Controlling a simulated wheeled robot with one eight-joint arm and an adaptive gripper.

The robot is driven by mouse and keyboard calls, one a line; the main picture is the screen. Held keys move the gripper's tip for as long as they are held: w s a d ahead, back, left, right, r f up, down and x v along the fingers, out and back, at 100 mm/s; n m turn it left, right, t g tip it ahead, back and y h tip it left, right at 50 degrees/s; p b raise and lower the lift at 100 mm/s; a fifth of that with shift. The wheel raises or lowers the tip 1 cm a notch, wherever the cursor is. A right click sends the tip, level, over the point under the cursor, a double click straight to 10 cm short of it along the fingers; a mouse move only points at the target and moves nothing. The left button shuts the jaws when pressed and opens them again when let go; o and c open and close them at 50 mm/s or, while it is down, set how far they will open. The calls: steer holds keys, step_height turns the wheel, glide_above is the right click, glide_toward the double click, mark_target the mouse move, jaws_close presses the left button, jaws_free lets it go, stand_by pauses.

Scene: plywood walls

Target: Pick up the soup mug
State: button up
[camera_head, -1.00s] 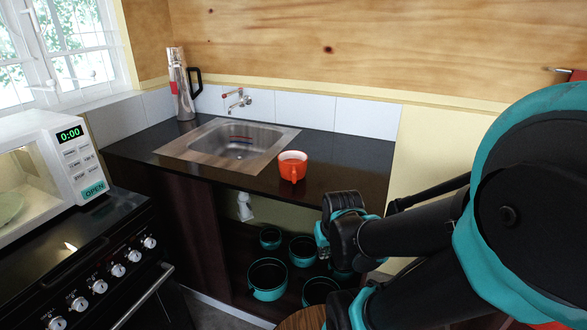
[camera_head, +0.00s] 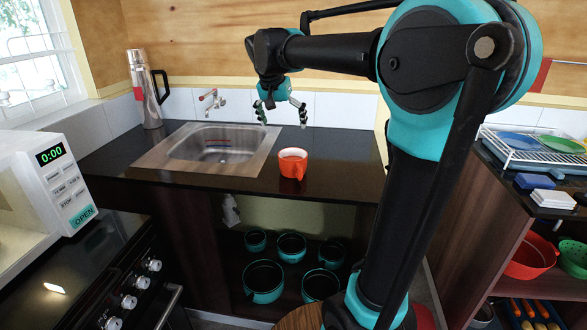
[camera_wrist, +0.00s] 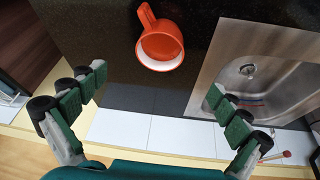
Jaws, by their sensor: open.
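The soup mug (camera_head: 292,163) is orange-red with a white inside. It stands upright on the dark counter (camera_head: 340,160), just right of the sink, with its handle toward the front in the head view. My gripper (camera_head: 282,113) is open and empty, pointing down above and behind the mug, apart from it. In the wrist view the mug (camera_wrist: 160,45) lies at the top middle, beyond the spread fingers (camera_wrist: 158,100), with its handle toward the upper left.
The steel sink (camera_head: 205,147) is left of the mug, with a tap (camera_head: 211,100) behind it. A tall flask (camera_head: 145,90) stands at the back left. Several teal pots (camera_head: 263,280) sit on the shelf below. A dish rack (camera_head: 535,150) is at the right.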

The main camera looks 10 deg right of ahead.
glide_toward(292, 157)
steer(key=f, duration=0.2)
steer(key=s+f, duration=0.1)
steer(key=f, duration=0.1)
steer(key=s+d+f, duration=0.1)
steer(key=f, duration=0.1)
steer(key=shift+s+d+f, duration=0.1)
steer(key=shift+s+f, duration=0.15)
steer(key=c, duration=1.5)
steer(key=shift+r, duration=0.25)
